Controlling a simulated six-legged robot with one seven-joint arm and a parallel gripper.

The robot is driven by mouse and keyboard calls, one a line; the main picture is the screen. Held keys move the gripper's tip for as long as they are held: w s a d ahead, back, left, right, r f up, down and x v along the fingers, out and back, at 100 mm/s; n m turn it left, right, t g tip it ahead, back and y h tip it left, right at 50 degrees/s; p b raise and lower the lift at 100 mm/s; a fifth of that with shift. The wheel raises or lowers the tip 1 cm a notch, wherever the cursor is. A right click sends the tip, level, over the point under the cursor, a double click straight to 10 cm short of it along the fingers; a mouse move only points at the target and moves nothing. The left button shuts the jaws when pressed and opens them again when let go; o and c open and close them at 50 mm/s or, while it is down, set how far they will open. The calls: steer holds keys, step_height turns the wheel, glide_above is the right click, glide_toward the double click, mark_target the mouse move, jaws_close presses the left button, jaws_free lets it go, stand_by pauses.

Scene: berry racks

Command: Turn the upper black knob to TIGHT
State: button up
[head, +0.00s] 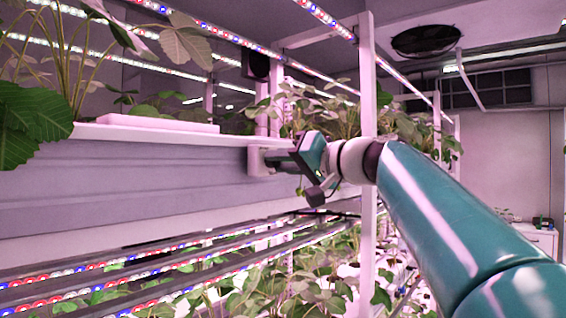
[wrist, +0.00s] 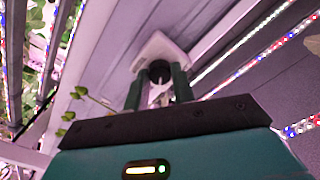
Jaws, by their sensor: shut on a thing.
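The black knob (wrist: 159,70) sits on a white bracket (wrist: 158,48) fixed to the grey panel. In the wrist view my gripper (wrist: 158,78) has its two green fingers on either side of the knob, shut on it. A pale narrow piece shows just below the knob between the fingers. In the head view my gripper (head: 279,160) reaches left to the white bracket (head: 256,161) at the right end of the long grey trough. The knob itself is hidden there by the gripper. No TIGHT marking can be read, so I cannot tell the knob's setting.
The grey trough (head: 120,185) with leafy plants runs along the left. A white upright post (head: 367,90) stands close by my wrist. LED bars (head: 110,268) and more plants lie below. Green berries on stems (wrist: 78,93) hang left of the fingers in the wrist view.

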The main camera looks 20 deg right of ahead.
steer(key=m, duration=1.2)
steer(key=shift+m, duration=0.3)
stand_by(0.3)
steer(key=o, duration=1)
steer(key=shift+s, duration=0.1)
steer(key=v, duration=1.3)
steer(key=shift+s+d, duration=0.25)
